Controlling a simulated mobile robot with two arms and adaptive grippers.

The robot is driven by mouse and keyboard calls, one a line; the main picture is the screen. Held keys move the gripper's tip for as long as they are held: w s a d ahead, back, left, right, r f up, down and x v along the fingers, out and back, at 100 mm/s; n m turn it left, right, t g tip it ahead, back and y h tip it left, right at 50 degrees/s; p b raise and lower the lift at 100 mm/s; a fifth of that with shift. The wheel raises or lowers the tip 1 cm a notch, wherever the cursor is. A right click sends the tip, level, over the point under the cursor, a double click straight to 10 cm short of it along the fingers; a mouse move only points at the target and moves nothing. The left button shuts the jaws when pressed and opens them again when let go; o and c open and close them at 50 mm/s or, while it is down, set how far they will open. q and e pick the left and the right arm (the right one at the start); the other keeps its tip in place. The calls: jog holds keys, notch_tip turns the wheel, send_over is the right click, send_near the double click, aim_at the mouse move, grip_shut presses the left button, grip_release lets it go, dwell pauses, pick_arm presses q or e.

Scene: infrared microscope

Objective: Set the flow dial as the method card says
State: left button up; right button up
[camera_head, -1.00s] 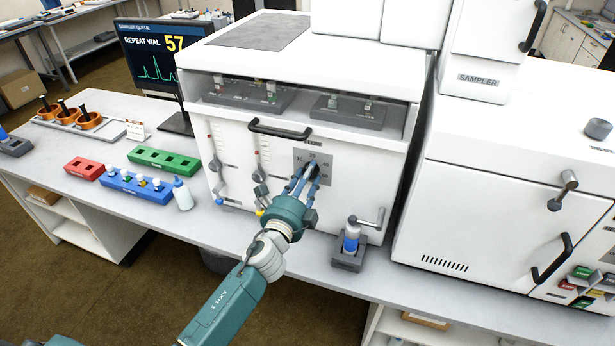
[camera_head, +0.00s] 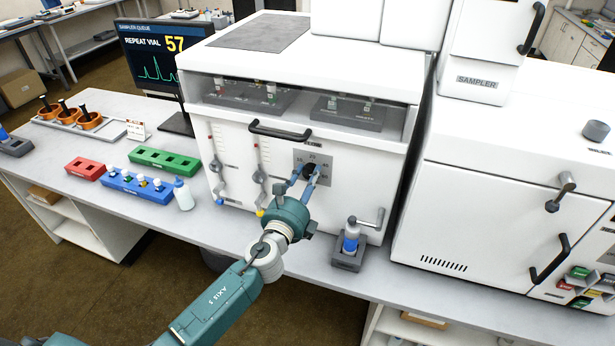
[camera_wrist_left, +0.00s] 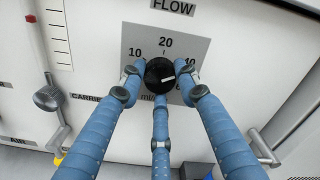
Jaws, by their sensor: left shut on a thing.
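The flow dial is a round black knob (camera_wrist_left: 160,75) on a grey plate (camera_wrist_left: 190,45) under the label FLOW, on the white instrument's front. Its white mark lies on the right half of the knob, tilted slightly upward to the right. The plate reads 10 at left, 20 at top and 40 at right; lower marks are partly hidden by fingers. My left gripper (camera_head: 307,175) is shut on the knob, its blue fingers around it; it also shows in the left wrist view (camera_wrist_left: 159,85). A small card (camera_head: 137,130) stands on the bench, its text too small to read. My right gripper is not in view.
A black handle (camera_head: 280,130) sits above the dial. Flow tubes with grey valves (camera_head: 260,175) are to its left. Coloured racks (camera_head: 137,185) and a white bottle (camera_head: 183,195) are on the bench at left.

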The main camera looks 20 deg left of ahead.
pick_arm(q)
jog(key=shift+d+f, duration=0.1)
dwell(0.3)
jog(key=o, duration=1.1)
jog(key=shift+o, duration=0.2)
jog(key=shift+s, duration=0.1)
jog(key=s, duration=1.1)
jog(key=shift+s+a, duration=0.2)
jog(key=shift+s, duration=0.2)
